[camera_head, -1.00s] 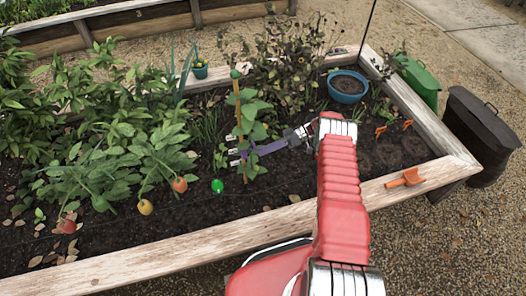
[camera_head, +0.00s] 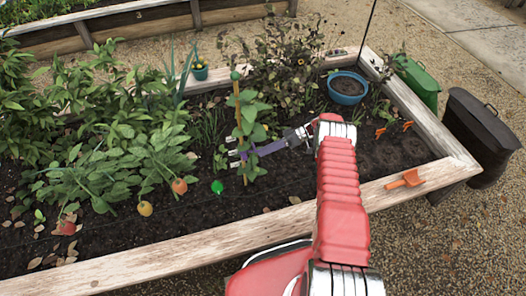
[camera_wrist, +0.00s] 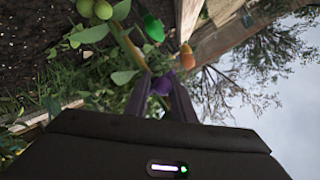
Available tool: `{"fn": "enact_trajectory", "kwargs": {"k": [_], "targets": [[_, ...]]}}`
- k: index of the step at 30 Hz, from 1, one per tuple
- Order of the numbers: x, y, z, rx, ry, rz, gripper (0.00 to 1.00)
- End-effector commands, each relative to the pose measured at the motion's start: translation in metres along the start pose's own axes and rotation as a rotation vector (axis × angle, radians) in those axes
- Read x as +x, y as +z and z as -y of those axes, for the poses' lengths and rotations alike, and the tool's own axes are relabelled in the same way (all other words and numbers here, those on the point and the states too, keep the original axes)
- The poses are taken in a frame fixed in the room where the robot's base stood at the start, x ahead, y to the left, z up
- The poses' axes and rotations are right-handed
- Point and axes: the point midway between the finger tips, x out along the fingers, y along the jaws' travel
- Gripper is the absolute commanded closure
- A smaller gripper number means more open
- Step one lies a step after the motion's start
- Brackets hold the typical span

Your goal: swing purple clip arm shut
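A purple clip part (camera_wrist: 162,85) shows in the wrist view, between the tips of my gripper's two dark fingers (camera_wrist: 163,100). It fills the narrow gap there, but whether both fingers press on it cannot be told. In the head view my gripper (camera_head: 238,158) reaches left to the staked plant, with pale tips apart and beside the stake (camera_head: 238,115). Purple (camera_head: 270,148) shows along the reach behind the stake. Leaves and the stake cover part of the clip, so its arm's angle is unclear.
A leafy plant wraps the stake, with ripening fruit (camera_head: 179,186) to its left and a green round object (camera_head: 217,187) close by. A blue pot (camera_head: 347,88), orange trowel (camera_head: 405,179) and wooden bed edge (camera_head: 200,252) lie around. Bare soil is in front.

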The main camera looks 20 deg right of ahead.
Motion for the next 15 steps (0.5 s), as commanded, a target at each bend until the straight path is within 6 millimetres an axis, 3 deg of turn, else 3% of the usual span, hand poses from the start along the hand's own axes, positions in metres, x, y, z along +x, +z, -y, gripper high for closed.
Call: {"fn": "enact_trajectory", "kwargs": {"k": [5,15], "targets": [[-0.009,0.001,0.0,0.001,0.0,-0.001,0.77],[-0.05,0.001,-0.002,-0.001,0.002,-0.001,0.77]]}}
